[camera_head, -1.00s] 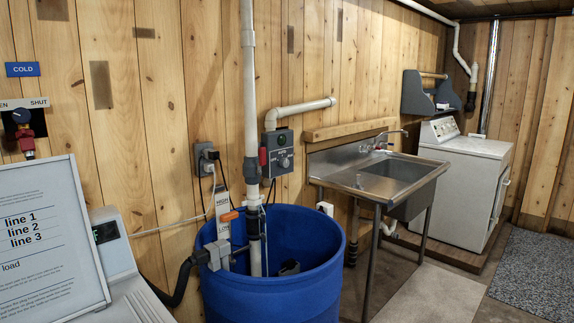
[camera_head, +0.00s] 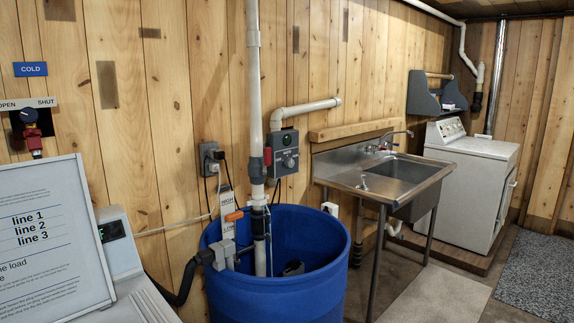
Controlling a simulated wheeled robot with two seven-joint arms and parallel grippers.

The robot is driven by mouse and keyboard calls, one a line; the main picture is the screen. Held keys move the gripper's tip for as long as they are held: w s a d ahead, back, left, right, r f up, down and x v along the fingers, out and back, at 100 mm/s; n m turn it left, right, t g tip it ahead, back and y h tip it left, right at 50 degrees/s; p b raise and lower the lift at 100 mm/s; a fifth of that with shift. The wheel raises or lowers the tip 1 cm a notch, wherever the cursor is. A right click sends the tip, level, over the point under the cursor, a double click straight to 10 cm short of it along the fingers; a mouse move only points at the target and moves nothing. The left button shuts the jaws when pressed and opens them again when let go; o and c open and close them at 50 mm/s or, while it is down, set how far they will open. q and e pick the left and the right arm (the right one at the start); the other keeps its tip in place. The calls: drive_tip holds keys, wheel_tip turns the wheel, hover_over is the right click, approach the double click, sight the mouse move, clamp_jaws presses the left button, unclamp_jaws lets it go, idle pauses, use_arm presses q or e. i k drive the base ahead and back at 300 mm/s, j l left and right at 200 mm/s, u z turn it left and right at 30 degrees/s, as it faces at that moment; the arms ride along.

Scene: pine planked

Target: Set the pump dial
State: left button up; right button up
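The pump control box (camera_head: 283,152) is a small grey box on the plank wall, above the blue barrel. Its round dial (camera_head: 289,162) is on the lower front, with a dark round part above it. The dial's setting is too small to read. A red part (camera_head: 267,156) shows at the box's left side, beside the white standpipe (camera_head: 254,90). Neither of my grippers is in view.
A sign board (camera_head: 75,170) and a white machine (camera_head: 120,245) fill the lower left. A steel sink (camera_head: 345,180) and white washer (camera_head: 475,165) stand right.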

sight(289, 163)
drive_tip(key=i+l, duration=0.2)
drive_tip(key=l, duration=0.15)
drive_tip(key=i+l+u, duration=0.1)
drive_tip(key=l, duration=0.25)
drive_tip(key=i+l, duration=0.3)
drive_tip(key=i+l+u, duration=0.1)
drive_tip(key=l, duration=0.3)
drive_tip(key=i+l, duration=0.3)
drive_tip(key=i+l+u, duration=0.1)
drive_tip(key=l, duration=0.35)
drive_tip(key=i+l, duration=0.25)
drive_tip(key=l, duration=0.15)
drive_tip(key=j+u, duration=0.05)
